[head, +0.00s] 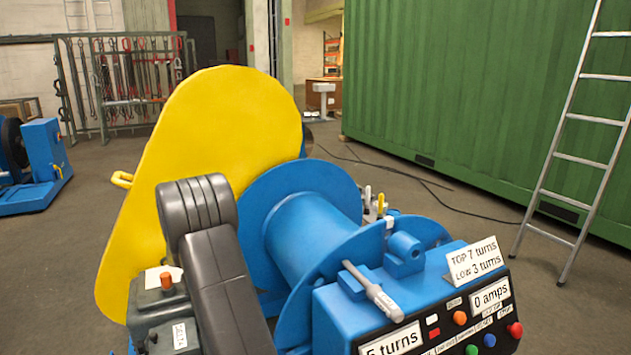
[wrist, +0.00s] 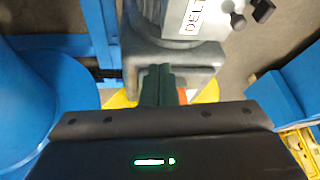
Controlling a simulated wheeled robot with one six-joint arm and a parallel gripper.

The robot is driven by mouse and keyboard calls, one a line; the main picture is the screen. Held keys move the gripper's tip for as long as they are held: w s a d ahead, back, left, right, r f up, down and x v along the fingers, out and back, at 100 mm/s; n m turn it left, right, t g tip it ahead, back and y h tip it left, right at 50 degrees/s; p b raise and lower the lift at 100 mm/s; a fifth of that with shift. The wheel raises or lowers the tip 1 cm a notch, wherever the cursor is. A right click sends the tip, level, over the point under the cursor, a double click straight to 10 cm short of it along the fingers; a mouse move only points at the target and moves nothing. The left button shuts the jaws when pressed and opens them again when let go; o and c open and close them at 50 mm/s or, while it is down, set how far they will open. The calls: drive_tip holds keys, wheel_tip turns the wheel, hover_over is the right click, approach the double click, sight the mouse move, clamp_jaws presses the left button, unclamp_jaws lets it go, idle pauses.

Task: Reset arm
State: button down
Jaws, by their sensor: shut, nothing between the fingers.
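My gripper (wrist: 158,85) shows in the wrist view, its dark fingers together with nothing between them. It points at a grey housing (wrist: 190,60) of the machine; I cannot tell whether it touches it. A small orange part (wrist: 182,96) shows just right of the fingers. In the head view my dark arm rises in front of the yellow chain guard (head: 230,110), left of the blue drum (head: 310,235). The gripper itself is hidden there. A grey box with an orange knob (head: 167,281) stands left of my arm.
A blue control panel (head: 440,325) with buttons and signs is at front right. A ladder (head: 575,160) leans on a green container (head: 470,90). Open floor (head: 90,200) lies left of the guard, before another blue machine (head: 40,160).

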drive_tip(key=shift+w+d+f+g+y+b, duration=0.2)
drive_tip(key=shift+w+d+y+b, duration=0.1)
drive_tip(key=shift+d+y+b, duration=0.25)
drive_tip(key=shift+w+d+f+g+y+b, duration=0.2)
drive_tip(key=shift+w+d+y+b, duration=0.15)
drive_tip(key=shift+d, duration=0.35)
drive_tip(key=shift+m, duration=0.3)
